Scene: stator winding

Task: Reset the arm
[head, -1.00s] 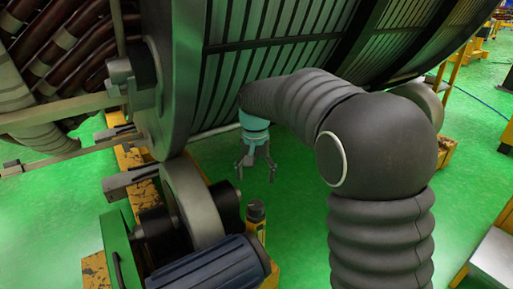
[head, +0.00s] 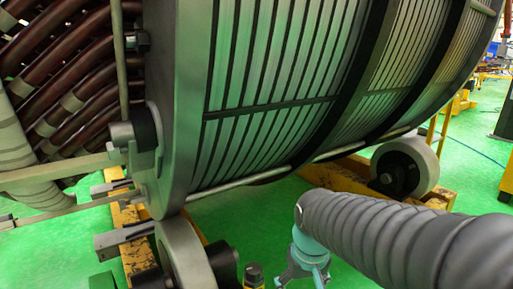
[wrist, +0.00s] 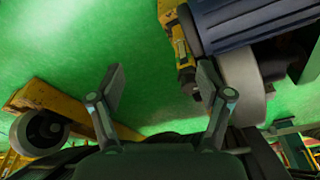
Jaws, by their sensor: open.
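My gripper (head: 306,272) shows at the bottom of the head view, below its teal wrist section, with its tips cut off by the frame edge. My arm (head: 385,228), in a dark ribbed sleeve, reaches in from the lower right. In the wrist view my gripper (wrist: 160,95) has its two fingers spread wide, with only green floor between them. It holds nothing. The large stator (head: 265,90), a ribbed grey drum, fills the upper middle of the head view, behind and above my gripper. No contact between them shows.
A roller (head: 187,255) supports the stator at lower left, and another roller (head: 405,165) stands at right on a yellow beam (head: 335,178). A dark blue motor (wrist: 245,22) is at upper right in the wrist view. Green floor (head: 465,185) is open at right.

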